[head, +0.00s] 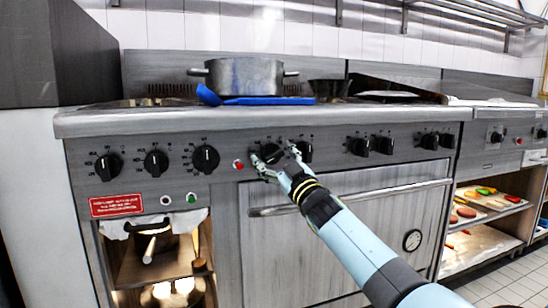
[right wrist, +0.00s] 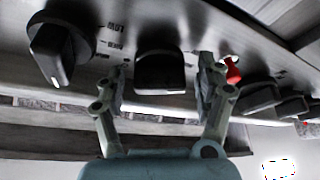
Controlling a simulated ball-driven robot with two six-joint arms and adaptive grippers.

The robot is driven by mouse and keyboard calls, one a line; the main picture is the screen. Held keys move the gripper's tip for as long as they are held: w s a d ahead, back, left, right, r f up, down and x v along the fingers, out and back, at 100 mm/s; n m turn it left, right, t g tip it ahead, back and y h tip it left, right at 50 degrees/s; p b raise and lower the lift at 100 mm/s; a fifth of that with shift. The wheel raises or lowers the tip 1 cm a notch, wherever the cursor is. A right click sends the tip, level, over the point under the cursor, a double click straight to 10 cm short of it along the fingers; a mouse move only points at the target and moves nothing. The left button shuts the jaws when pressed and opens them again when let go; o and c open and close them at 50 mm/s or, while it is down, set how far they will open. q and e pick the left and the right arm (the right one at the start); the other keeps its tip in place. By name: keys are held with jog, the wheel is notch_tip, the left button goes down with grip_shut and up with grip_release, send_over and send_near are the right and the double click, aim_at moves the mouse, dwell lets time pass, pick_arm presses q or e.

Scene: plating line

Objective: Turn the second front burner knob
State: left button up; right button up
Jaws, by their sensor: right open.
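A row of black knobs runs along the front panel of the grey range. My right gripper (head: 268,166) is open at a knob (head: 271,153) just right of the red light. In the right wrist view that knob (right wrist: 160,72) sits between the two open fingers (right wrist: 160,80), with gaps on both sides. A neighbouring knob (head: 303,151) is just to its right; it also shows in the right wrist view (right wrist: 60,50). I cannot tell from the markings which knob counts as the second front burner's. My left gripper is not in view.
The red light (head: 238,165) is close beside the fingers. An oven door handle (head: 400,190) runs below the panel. A pot (head: 245,78) and a blue utensil (head: 265,101) are on the range top. Three knobs (head: 156,162) are further left, with more to the right.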

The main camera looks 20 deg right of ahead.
jog(key=v, duration=1.1)
jog(key=shift+s, duration=0.25)
jog(key=shift+d+f, duration=0.1)
jog(key=shift+f, duration=0.05)
